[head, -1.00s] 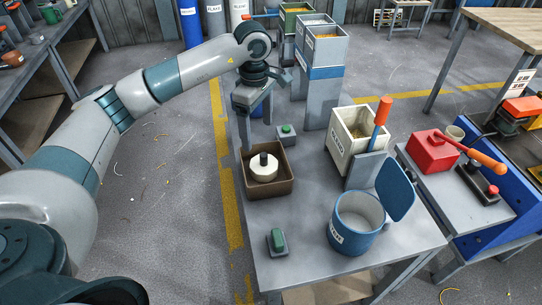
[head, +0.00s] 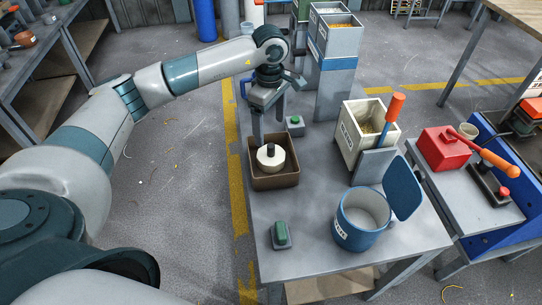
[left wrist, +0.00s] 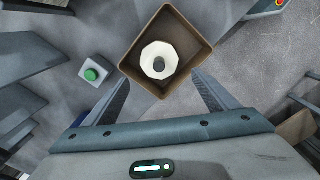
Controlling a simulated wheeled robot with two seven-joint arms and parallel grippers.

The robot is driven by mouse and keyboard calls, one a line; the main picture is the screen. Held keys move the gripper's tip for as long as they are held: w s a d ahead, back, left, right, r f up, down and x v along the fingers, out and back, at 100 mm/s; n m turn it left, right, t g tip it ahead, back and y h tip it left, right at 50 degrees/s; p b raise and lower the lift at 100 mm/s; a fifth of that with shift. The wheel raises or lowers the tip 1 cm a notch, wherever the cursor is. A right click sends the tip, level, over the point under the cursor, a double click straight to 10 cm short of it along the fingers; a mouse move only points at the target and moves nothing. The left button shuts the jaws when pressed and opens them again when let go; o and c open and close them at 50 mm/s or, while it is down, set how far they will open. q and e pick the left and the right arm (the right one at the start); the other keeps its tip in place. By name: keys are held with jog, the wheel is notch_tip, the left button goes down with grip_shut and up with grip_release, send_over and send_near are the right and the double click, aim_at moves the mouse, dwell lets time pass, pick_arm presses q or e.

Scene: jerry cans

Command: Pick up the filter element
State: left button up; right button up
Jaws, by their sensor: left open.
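The filter element is a white, many-sided piece (head: 265,163) with a dark knob on top. It sits inside an open brown box (head: 287,181) on the grey table. In the left wrist view the filter element (left wrist: 148,60) shows from above inside the box (left wrist: 203,52), ahead of the fingers. My left gripper (head: 268,125) is open and points down above the box's back edge. In the left wrist view its two fingers (left wrist: 162,82) are spread wide and empty, apart from the filter element. My right gripper is not in view.
A green-button box (head: 295,125) stands behind the brown box, and a green switch (head: 281,234) is in front. A blue lidded pot (head: 350,234) and a cream bin (head: 349,143) stand to the right.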

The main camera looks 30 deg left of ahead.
aim_at(270, 146)
pick_arm(q)
notch_tip(270, 146, down, 5)
jog(key=shift+r+p, duration=0.1)
jog(key=shift+p, duration=0.45)
notch_tip(270, 146, down, 2)
jog(key=shift+f, duration=0.6)
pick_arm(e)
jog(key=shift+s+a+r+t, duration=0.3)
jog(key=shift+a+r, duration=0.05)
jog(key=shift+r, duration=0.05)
pick_arm(q)
jog(key=shift+f+p, duration=0.1)
jog(key=shift+p, duration=0.25)
jog(key=shift+f, duration=0.15)
notch_tip(270, 146, down, 5)
jog(key=shift+w+d+r+p, duration=0.1)
jog(key=shift+r+p, duration=0.05)
jog(key=shift+p, duration=0.8)
jog(key=c, duration=0.9)
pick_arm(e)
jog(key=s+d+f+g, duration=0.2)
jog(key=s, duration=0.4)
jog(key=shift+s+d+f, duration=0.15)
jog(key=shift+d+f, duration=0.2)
pick_arm(q)
jog(key=shift+r, duration=0.1)
jog(key=shift+c, duration=0.2)
